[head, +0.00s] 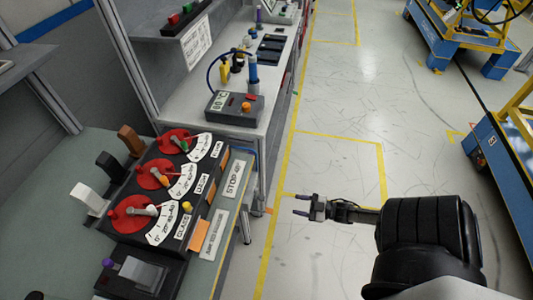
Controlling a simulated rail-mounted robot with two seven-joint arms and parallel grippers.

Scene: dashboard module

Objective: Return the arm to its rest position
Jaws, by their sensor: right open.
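My right gripper (303,206) is at the end of my right arm, which comes in from the lower right. Its fingers point left and are apart, with nothing between them. It hangs over the open floor, to the right of the dashboard module (157,190) and apart from it. The module carries several red dials with white scales, labels and small levers. My left gripper does not show.
A bench (256,122) behind the module holds a grey soldering station (235,108) and other tools. Blue and yellow carts (450,32) stand at the right. The floor (335,120) with yellow lines is clear between bench and carts.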

